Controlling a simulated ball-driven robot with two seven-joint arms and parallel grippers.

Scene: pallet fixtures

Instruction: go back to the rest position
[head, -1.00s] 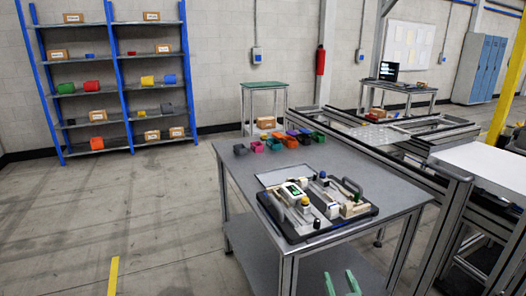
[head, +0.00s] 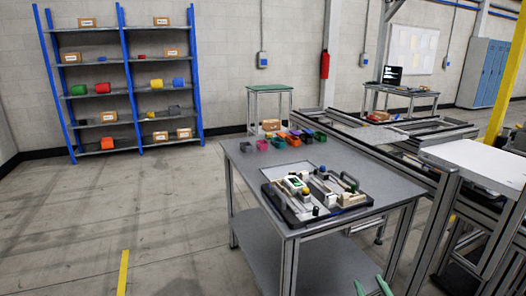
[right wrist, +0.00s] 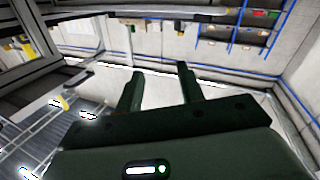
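My right gripper (head: 374,287) shows at the bottom edge of the head view, only its green fingertips in sight, below and in front of the grey table (head: 255,166). In the right wrist view its two dark fingers (right wrist: 160,88) stand apart with nothing between them. The wrist view looks across the room, tilted, with the floor and wall beyond the fingers. A pallet fixture (head: 266,193) with several parts on it lies on the table, apart from the gripper. My left gripper is not in any view.
Several coloured bins (head: 294,137) stand along the table's back edge. A conveyor frame (head: 437,172) runs close along the table's right side. A blue shelf rack (head: 122,60) stands at the back wall. The floor left of the table is clear.

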